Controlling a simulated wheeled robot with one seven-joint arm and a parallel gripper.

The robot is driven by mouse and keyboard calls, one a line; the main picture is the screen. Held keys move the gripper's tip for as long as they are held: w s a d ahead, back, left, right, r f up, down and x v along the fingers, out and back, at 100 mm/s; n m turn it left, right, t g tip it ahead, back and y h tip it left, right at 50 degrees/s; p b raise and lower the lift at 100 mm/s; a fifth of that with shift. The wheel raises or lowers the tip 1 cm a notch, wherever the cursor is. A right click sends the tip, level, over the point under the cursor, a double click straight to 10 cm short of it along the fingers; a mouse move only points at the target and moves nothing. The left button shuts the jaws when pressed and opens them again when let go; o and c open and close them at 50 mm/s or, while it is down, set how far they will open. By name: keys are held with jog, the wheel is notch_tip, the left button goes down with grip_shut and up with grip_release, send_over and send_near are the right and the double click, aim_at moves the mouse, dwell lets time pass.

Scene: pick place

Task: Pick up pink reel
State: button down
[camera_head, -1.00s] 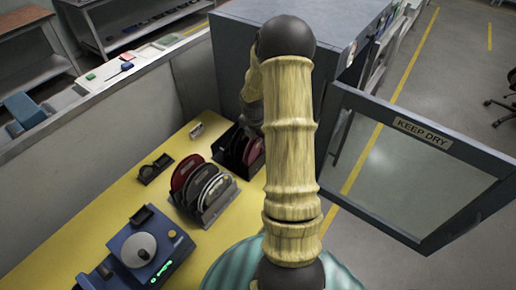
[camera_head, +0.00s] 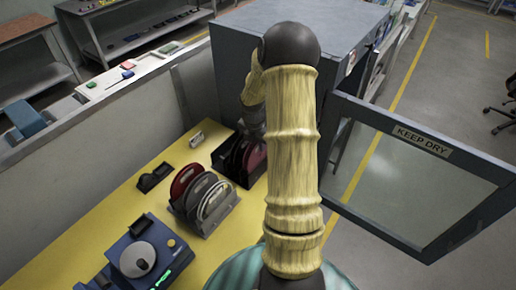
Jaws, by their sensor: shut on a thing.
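No reel in view is plainly pink. A dark red reel (camera_head: 184,181) stands upright in the near rack (camera_head: 203,228), beside grey and pale-rimmed reels (camera_head: 215,201). Another red reel (camera_head: 256,158) stands in the far rack (camera_head: 219,168) with dark reels, partly hidden by my arm. My upper arm crosses the middle of the view, and a part of my forearm shows behind it at the far rack. My gripper's fingers and anything between them are hidden behind my arm.
The racks stand on a yellow bench (camera_head: 113,220) with a blue machine (camera_head: 105,276), a small black holder (camera_head: 155,176) and a small pale item (camera_head: 197,139). A grey cabinet (camera_head: 225,70) stands behind, its glass door (camera_head: 400,185) open to the right. A low wall (camera_head: 100,140) borders the left.

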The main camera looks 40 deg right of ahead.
notch_tip(320, 180, up, 8)
jog(key=shift+r, duration=0.1)
dwell(0.7)
